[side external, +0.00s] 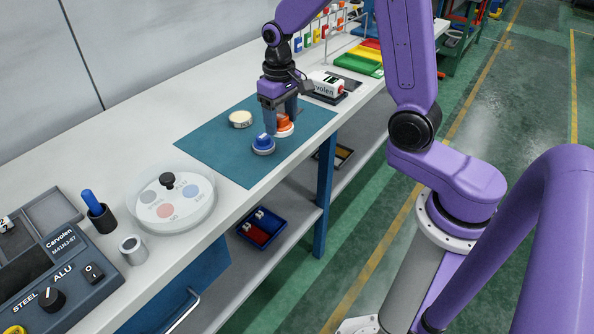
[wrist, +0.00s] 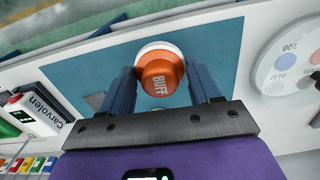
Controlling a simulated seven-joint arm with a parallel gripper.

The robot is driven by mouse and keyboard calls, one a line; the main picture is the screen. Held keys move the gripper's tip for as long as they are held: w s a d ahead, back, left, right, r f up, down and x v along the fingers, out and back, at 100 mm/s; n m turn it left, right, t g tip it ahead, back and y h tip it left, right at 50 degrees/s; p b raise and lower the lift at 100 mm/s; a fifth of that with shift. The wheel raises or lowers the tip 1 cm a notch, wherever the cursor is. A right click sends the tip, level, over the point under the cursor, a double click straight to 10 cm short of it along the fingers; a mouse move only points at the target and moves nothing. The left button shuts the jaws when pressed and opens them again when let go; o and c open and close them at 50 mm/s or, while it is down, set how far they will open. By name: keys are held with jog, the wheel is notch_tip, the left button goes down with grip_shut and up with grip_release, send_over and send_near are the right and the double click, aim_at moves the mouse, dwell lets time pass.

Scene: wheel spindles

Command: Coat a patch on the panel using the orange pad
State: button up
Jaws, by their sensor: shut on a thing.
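The orange pad (side external: 284,123) is a round orange knob on a white base, on the teal mat (side external: 215,150). In the wrist view the orange pad (wrist: 160,76) reads "BUFF" and sits between my fingers. My gripper (side external: 283,121) points down and is shut on it. The pad appears at mat level; I cannot tell whether it touches the mat. A blue pad (side external: 263,143) with a pale base stands just in front of it. A small grey patch (wrist: 95,101) shows on the mat beside one finger. I cannot tell which surface is the panel.
A round cream piece (side external: 240,118) lies on the mat. A clear round dish (side external: 172,198) with coloured discs stands to the left, near a metal cup (side external: 133,250) and a control box (side external: 65,272). A Carvolen device (side external: 326,85) stands behind the mat. The mat's left part is clear.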

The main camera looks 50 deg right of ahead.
jog(key=shift+s, duration=0.2)
jog(key=w+d, duration=1.3)
jog(key=d, duration=0.3)
jog(key=shift+s+a+f, duration=0.1)
jog(key=shift+s+f, duration=0.05)
jog(key=shift+f, duration=1.4)
jog(key=shift+s+a+f, duration=0.1)
jog(key=shift+f, duration=1.45)
jog(key=shift+d+f, duration=0.4)
jog(key=shift+f, duration=0.25)
jog(key=shift+c, duration=0.4)
jog(key=shift+w+d, duration=0.15)
jog(key=shift+d, duration=1.5)
jog(key=shift+a, duration=1.75)
jog(key=shift+w, duration=0.1)
jog(key=shift+d, duration=1.8)
jog(key=shift+a, duration=2.25)
notch_tip(320, 180, up, 8)
jog(key=shift+d, duration=0.15)
